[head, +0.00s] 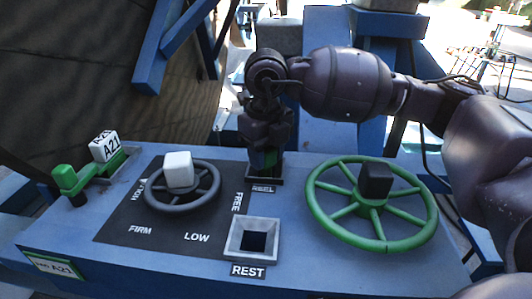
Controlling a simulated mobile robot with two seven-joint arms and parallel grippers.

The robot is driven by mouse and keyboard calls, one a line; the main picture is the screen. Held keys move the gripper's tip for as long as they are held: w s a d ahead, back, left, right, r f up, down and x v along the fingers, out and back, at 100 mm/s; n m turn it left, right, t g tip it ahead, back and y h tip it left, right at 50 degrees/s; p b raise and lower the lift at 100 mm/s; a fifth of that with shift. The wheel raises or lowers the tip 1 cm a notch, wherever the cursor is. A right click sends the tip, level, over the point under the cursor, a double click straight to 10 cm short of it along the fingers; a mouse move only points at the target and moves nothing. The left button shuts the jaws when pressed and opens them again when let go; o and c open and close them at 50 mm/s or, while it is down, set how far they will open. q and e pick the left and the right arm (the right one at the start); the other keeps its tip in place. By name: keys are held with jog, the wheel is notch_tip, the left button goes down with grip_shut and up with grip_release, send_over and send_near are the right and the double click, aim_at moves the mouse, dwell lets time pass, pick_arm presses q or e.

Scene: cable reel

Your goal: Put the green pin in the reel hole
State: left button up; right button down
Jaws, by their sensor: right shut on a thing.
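My right gripper (265,142) points down over the reel hole (264,181), the dark-rimmed socket behind the label REEL. It is shut on the green pin (266,160), of which only a small dark green part shows between and below the fingers. The pin looks upright, with its lower end at the reel hole. I cannot tell how deep it sits, because the fingers and the rim hide it. The square REST holder (235,249) in front is empty. My left gripper is not in view.
A green handwheel (327,234) with a black knob stands to the right. A dark handwheel (150,204) with a white knob stands on a black plate to the left.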

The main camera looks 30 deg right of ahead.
dwell(0.4)
jog(key=c, duration=0.6)
grip_release()
notch_tip(320, 180, up, 11)
jog(key=shift+f+p, duration=0.1)
jog(key=shift+p, duration=0.45)
